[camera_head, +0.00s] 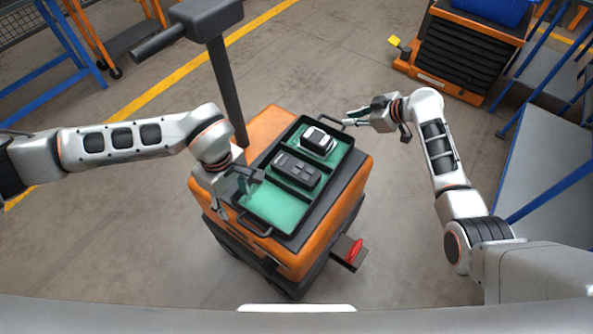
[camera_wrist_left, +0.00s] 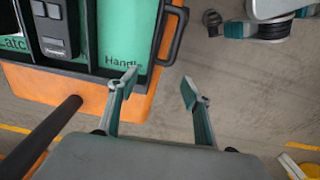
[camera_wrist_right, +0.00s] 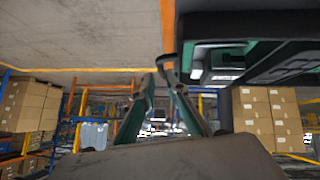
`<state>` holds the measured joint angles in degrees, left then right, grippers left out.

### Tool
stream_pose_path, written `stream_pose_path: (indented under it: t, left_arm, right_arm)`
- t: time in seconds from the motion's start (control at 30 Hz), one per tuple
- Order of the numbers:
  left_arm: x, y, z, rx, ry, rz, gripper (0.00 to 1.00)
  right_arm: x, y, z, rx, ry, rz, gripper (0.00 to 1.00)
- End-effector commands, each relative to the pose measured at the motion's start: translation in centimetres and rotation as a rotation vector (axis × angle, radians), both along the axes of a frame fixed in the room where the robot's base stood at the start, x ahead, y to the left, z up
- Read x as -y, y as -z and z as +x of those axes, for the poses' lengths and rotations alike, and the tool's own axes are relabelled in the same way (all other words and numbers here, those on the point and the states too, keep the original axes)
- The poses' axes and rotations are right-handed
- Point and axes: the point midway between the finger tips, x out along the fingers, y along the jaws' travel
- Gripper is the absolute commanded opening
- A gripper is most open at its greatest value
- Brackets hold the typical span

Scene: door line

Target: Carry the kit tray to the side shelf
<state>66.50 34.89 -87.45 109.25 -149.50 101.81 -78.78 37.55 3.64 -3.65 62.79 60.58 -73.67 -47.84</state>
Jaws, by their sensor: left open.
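The kit tray (camera_head: 273,213) is black with green compartments and lies on top of an orange cart. It holds a dark part (camera_head: 297,170) and a white and black part (camera_head: 318,141); the near compartment, labelled "Handle" in the left wrist view, is empty. My left gripper (camera_wrist_left: 160,85) is open and empty, beside the tray's near loop handle (camera_wrist_left: 178,38), apart from it. My right gripper (camera_wrist_right: 161,76) is at the far loop handle (camera_head: 329,121). Its fingers are drawn close together on that handle, with a narrow gap between the tips.
The orange cart (camera_head: 315,258) has a dark post (camera_head: 228,90) on its left and a red pedal (camera_head: 354,250) at the front right. Blue-framed racks (camera_head: 550,160) line the right. Floor between is clear.

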Motion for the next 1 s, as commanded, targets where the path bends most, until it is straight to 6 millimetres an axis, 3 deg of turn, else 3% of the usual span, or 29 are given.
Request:
stream_pose_path:
  t: [0.5,1.0]
  left_arm:
    - [0.1,5.3,-0.1,-0.003,-0.001,-0.001,0.49]
    - [0.1,7.6,0.0,-0.001,0.0,-0.001,0.49]
  right_arm:
    - [-2.8,3.6,2.5,-0.003,0.0,0.001,0.14]
    - [-4.0,5.3,3.7,-0.001,0.0,0.001,0.14]
